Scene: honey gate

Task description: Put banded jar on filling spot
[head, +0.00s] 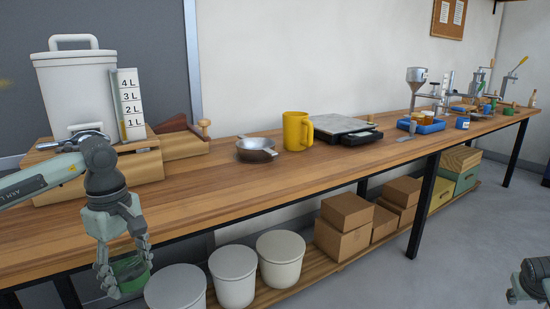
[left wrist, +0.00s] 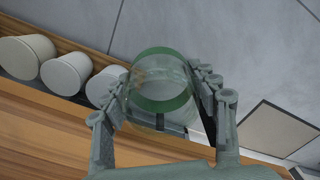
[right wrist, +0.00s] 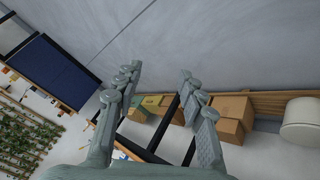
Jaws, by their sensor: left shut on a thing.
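A clear jar with a green band (head: 131,274) is between the fingers of my left gripper (head: 123,268), in front of and below the bench's front edge. It also shows in the left wrist view (left wrist: 162,104), with the fingers on both its sides. The left gripper is shut on it. My right gripper (right wrist: 158,84) is open and empty in the right wrist view; in the head view only part of it shows at the lower right edge. I cannot pick out the filling spot for sure; a white bucket with a level gauge (head: 80,92) stands at the bench's left end.
The wooden bench (head: 220,192) carries a metal bowl (head: 256,149), a yellow mug (head: 297,131), a scale (head: 340,127) and a steel funnel (head: 416,76) farther right. White tubs (head: 233,275) and cardboard boxes (head: 345,228) fill the shelf below. The bench's front middle is clear.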

